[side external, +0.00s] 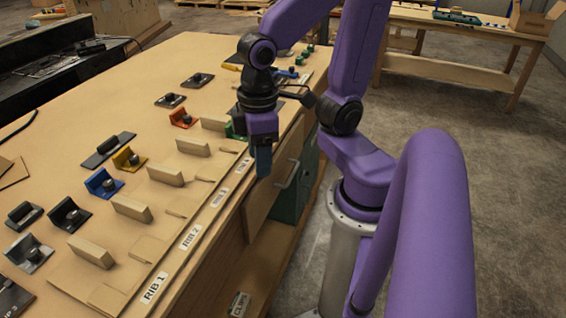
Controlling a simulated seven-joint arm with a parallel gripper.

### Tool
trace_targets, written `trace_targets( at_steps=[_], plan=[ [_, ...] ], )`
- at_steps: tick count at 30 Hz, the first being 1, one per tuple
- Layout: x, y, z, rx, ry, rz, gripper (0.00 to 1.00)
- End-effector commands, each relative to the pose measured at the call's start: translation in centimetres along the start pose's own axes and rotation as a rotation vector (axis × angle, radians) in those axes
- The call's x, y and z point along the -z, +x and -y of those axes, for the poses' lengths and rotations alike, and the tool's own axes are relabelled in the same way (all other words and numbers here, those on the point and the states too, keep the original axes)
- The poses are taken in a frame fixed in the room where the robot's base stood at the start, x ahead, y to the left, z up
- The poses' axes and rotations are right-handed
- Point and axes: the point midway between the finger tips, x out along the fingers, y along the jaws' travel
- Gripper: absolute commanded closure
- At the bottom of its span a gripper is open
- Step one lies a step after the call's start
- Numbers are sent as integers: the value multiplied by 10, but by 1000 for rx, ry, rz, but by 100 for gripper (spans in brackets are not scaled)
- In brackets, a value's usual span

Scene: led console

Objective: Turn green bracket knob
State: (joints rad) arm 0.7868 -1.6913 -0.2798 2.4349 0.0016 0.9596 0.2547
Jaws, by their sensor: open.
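A green bracket (232,130) stands on the wooden bench top (160,80), just left of and behind my gripper. My wrist and gripper hide most of it, and I cannot make out its knob clearly. My gripper (263,168) is open and empty. It points down near the bench's right edge, in front of the green bracket and apart from it as far as I can tell.
An orange bracket (183,118), a yellow bracket (128,158) and a blue bracket (103,184) stand in a row with dark ones nearer the camera. Several wooden blocks (165,175) stand beside them. A labelled strip (190,237) runs along the edge. A drawer handle (287,174) juts out below.

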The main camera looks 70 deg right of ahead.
Motion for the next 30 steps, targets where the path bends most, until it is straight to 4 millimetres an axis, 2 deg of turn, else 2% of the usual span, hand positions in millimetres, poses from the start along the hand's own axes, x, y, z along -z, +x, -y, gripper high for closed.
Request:
trace_targets(
  at_steps=[9, 15, 30],
  plan=[
    [-24, 7, 18, 4, -282, -1, 47],
    [-35, 10, 25, 5, -402, -2, 47],
    [-38, 11, 28, 6, -449, -2, 47]
  ],
)
